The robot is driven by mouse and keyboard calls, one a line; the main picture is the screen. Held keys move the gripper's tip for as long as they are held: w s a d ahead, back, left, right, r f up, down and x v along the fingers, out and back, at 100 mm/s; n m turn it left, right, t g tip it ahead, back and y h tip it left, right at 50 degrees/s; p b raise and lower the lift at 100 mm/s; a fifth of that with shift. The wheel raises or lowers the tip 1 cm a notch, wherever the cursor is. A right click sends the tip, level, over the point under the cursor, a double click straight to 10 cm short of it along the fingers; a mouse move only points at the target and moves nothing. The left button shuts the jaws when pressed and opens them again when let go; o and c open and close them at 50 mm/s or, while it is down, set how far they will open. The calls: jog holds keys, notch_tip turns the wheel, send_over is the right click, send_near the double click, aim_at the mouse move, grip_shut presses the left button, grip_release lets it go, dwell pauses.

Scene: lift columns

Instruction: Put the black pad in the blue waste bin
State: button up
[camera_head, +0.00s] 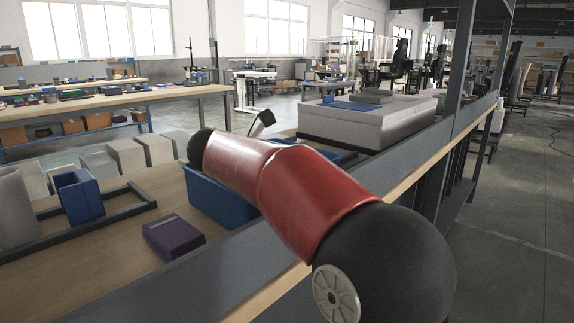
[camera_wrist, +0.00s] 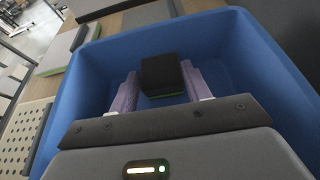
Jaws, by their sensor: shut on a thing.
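The blue waste bin (camera_head: 215,198) stands on the bench in the head view, partly hidden behind my red arm. In the wrist view the bin (camera_wrist: 75,100) fills most of the picture, and its inside lies below my gripper (camera_wrist: 160,85). My gripper is shut on the black pad (camera_wrist: 163,70), a dark block with a thin green edge, held between the two pale purple fingers. The pad is over the bin's opening, within its rim as seen from the wrist. How far it is above the bin floor I cannot tell. The head view hides the pad and fingers behind my arm.
A dark purple box (camera_head: 173,236) lies on the bench in front of the bin. A blue holder (camera_head: 79,195) stands in a dark frame to the left. A large grey block (camera_head: 365,122) stands beyond the bin. A perforated board (camera_wrist: 20,135) lies left of the bin.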

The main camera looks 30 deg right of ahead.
jog(key=o, duration=1.2)
jog(key=shift+r, duration=0.1)
jog(key=v, duration=1.2)
jog(key=shift+d, duration=0.1)
